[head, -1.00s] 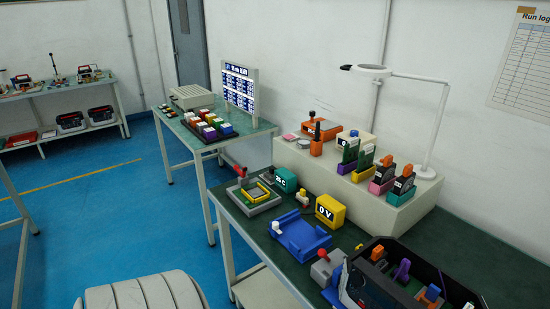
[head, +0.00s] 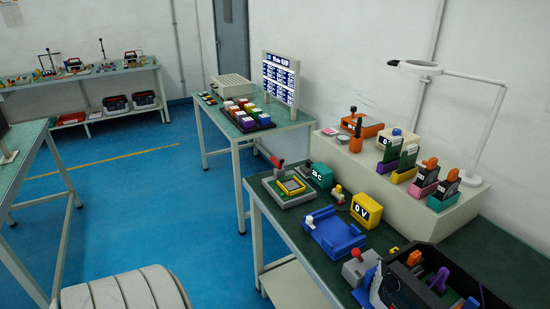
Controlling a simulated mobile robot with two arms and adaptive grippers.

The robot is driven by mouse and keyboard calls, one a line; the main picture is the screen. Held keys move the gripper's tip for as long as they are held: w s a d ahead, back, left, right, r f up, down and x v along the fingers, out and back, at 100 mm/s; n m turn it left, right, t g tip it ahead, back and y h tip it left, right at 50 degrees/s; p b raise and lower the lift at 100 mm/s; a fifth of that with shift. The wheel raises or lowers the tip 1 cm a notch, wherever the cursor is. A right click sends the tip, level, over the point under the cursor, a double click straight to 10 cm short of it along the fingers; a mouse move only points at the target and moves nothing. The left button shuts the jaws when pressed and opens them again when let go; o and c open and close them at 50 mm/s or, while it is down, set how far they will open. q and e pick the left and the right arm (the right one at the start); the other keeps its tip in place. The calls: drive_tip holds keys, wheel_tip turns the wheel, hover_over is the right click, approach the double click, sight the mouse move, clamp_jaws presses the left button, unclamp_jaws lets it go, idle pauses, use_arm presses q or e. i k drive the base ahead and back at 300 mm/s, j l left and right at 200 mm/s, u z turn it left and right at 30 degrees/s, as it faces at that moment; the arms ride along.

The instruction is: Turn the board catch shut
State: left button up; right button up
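No gripper of mine shows in the head view. The board catch cannot be made out for sure. A grey fixture with a yellow-framed board and a red-knobbed lever (head: 290,185) sits at the far left end of the near green-topped bench (head: 262,203). A blue cradle with a white knob (head: 334,232) lies in front of it on the same bench. Whether any catch on these is open or shut is too small to tell.
Teal (head: 320,175) and yellow (head: 366,210) boxes stand on the bench. A black bin (head: 440,262) fills its near right end. A raised white shelf (head: 400,188) holds several boards and a lamp. Blue floor (head: 185,215) is clear left of the bench.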

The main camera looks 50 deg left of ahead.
sight(309, 219)
drive_tip(key=i+j+u, duration=0.1)
drive_tip(key=j+u, duration=0.15)
drive_tip(key=u, duration=0.15)
drive_tip(key=i+j+u, duration=0.15)
drive_tip(key=u, duration=0.2)
drive_tip(key=i+j+u, duration=0.15)
drive_tip(key=u, duration=0.25)
drive_tip(key=j, duration=0.1)
